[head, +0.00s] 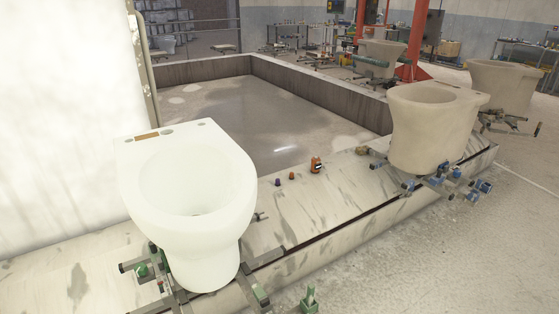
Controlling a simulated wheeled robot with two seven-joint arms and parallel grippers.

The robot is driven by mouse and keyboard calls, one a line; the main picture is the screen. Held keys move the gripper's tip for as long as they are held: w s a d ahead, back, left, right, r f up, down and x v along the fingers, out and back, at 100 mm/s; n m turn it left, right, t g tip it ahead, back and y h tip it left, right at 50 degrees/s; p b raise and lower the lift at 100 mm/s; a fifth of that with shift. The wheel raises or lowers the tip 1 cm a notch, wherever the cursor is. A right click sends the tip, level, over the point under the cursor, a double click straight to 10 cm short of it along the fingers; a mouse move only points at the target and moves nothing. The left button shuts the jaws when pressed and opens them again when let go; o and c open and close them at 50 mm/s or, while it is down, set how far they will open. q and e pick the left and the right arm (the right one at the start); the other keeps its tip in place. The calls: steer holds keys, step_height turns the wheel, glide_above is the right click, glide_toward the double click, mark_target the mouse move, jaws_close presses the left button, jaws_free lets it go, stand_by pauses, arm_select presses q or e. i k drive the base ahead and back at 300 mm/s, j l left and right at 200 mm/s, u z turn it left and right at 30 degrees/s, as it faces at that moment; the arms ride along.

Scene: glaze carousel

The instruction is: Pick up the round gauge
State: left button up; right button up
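No round gauge can be made out for certain. A small orange and dark object (316,165) stands on the pale stained ledge (290,215) in the middle of the head view. It is too small to tell if it is the gauge. Left of it on the ledge are a small reddish piece (291,176) and a small dark purple piece (277,183). A brown lump (362,151) lies to its right. Neither of my grippers shows in the view.
A white toilet bowl (190,245) stands on a green-clamped stand at the front left. A beige bowl (430,130) on a blue-clamped stand is at the right end of the ledge. A green-topped post (310,300) is at the bottom. A low-walled floor area (270,115) lies behind.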

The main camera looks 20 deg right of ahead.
mark_target(316, 164)
steer(key=i+l+u, duration=0.1)
steer(key=l, duration=0.3)
steer(key=i+l+u, duration=0.15)
steer(key=l, duration=0.3)
steer(key=i+l+u, duration=0.1)
steer(key=i+l, duration=0.15)
steer(key=l, duration=0.2)
steer(key=i+l+u, duration=0.15)
steer(key=l, duration=0.25)
steer(key=l+u, duration=0.1)
steer(key=l, duration=0.4)
steer(key=i+l+u, duration=0.1)
steer(key=l, duration=0.35)
steer(key=i, duration=0.05)
